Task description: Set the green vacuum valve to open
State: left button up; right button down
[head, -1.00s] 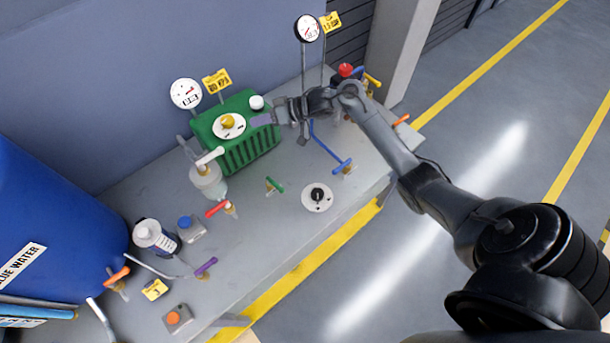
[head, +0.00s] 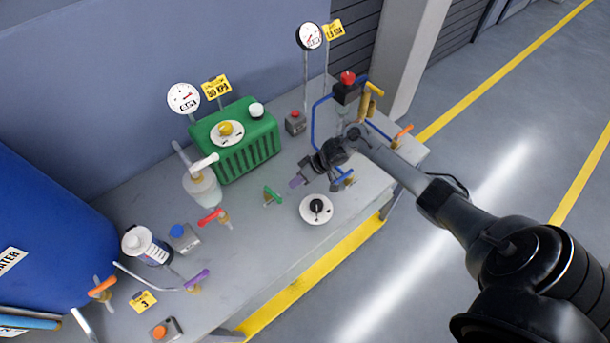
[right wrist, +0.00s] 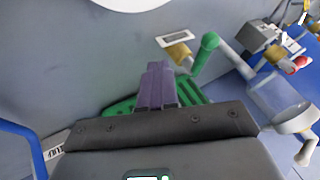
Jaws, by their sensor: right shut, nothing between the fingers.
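The green vacuum valve (head: 273,195) is a small green handle on a brass body, on the grey bench in front of the green pump. In the head view its handle lies diagonally. In the right wrist view the green handle (right wrist: 206,50) slants beside its brass body (right wrist: 180,54). My right gripper (head: 297,182) is shut and empty just right of the valve, apart from it in the head view. Its purple fingertips (right wrist: 157,70) show left of the handle in the wrist view. My left gripper is not in view.
The green pump (head: 238,150) stands behind the valve. A black-knobbed dial (head: 316,209) is to the front right. The blue-handled valve (head: 343,179) is close by my right wrist. A glass jar (head: 203,188) and red-handled valve (head: 211,217) are to the left.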

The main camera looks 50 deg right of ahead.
aim_at(273, 196)
jog(key=shift+x, duration=0.95)
jog(key=shift+a+r+p, duration=0.2)
jog(key=shift+a+p, duration=0.05)
jog(key=shift+a, duration=0.3)
jog(key=shift+a+r+p, duration=0.15)
jog(key=shift+a+p, duration=0.05)
jog(key=shift+a, duration=0.35)
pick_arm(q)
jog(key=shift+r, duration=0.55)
pick_arm(e)
jog(key=shift+a, duration=0.8)
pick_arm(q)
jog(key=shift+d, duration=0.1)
pick_arm(e)
jog(key=shift+w+r, duration=0.1)
